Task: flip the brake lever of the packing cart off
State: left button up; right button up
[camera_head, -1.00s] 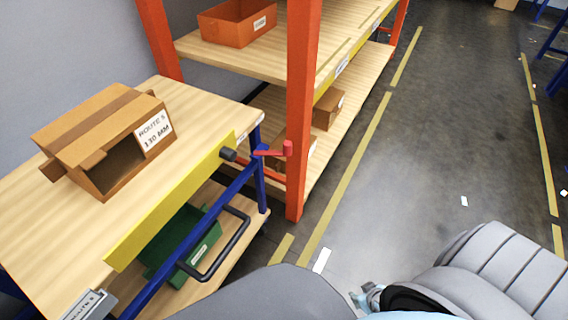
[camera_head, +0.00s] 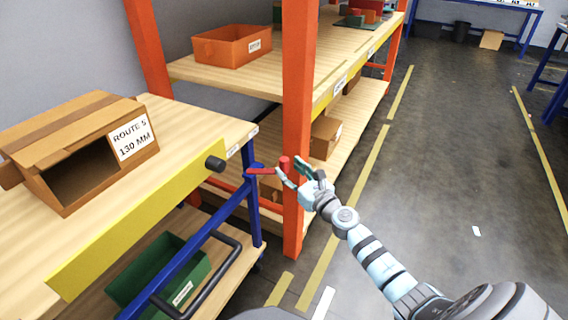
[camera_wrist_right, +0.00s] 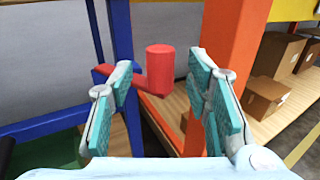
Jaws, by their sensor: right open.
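The red brake lever (camera_head: 264,171) sticks out from a blue bracket at the corner of the packing cart (camera_head: 150,218), with an upright red knob (camera_head: 284,164) at its end. My right gripper (camera_head: 292,174) is open beside the knob. In the right wrist view the knob (camera_wrist_right: 160,70) stands between the two teal-padded fingers of my right gripper (camera_wrist_right: 168,92), nearer the left finger; whether a finger touches it cannot be told. The lever arm runs left behind the left finger. My left gripper is not in view.
An orange rack post (camera_head: 296,120) stands right behind the knob, close to my gripper. A black knob (camera_head: 214,163) and black handle (camera_head: 205,275) are on the cart. A cardboard box (camera_head: 75,150) sits on top.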

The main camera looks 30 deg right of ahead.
aim_at(287, 167)
jog(key=w+b, duration=0.1)
jog(key=w, duration=0.2)
jog(key=shift+w+a+f, duration=0.1)
jog(key=shift+w+f, duration=0.05)
jog(key=shift+w, duration=0.2)
grip_shut()
